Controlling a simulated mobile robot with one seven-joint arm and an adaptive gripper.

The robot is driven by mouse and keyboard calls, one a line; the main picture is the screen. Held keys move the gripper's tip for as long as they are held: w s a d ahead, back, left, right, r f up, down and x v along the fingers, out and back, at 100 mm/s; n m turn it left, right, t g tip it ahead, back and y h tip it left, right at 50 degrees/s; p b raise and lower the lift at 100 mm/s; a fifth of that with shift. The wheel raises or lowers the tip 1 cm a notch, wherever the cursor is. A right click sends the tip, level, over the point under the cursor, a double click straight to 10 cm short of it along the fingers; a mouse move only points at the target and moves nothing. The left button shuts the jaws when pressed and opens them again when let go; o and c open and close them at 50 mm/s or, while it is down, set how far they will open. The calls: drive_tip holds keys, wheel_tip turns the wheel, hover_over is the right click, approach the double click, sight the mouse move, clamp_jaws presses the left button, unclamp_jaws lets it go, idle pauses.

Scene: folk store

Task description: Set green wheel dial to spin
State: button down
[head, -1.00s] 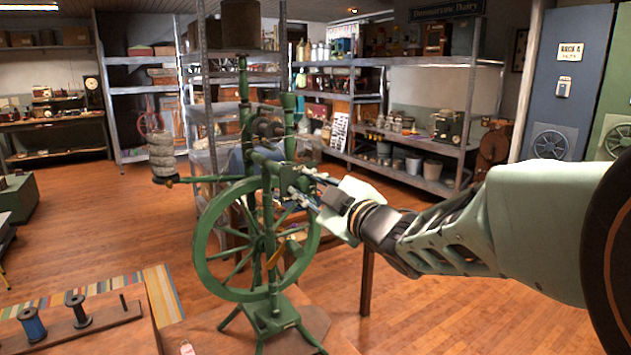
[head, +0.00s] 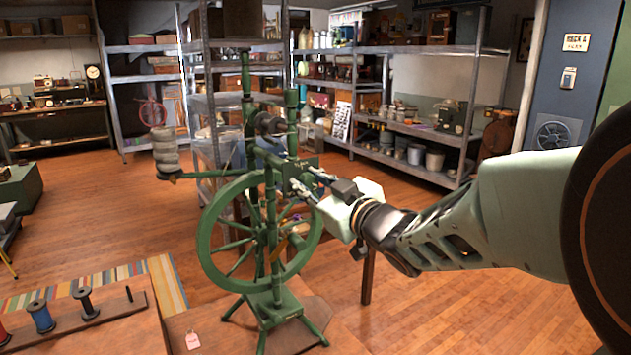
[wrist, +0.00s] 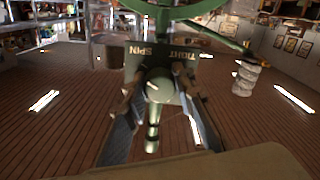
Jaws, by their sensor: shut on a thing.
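The green spinning wheel (head: 209,240) stands upright on a wooden surface left of centre in the head view. Its dial (wrist: 160,88) is a rounded green knob with a pale mark, in the middle of the wrist view. In the head view my gripper (head: 300,186) reaches the wheel's upright from the right. The dial is too small there to read, and its exact setting is unclear.
A wooden bench (head: 110,335) with spools (head: 40,316) is at the lower left. Metal shelves (head: 420,60) stand behind. Open wooden floor (head: 440,310) lies to the right.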

drive_tip(key=shift+r, duration=0.1)
drive_tip(key=c, duration=1.6)
unclamp_jaws()
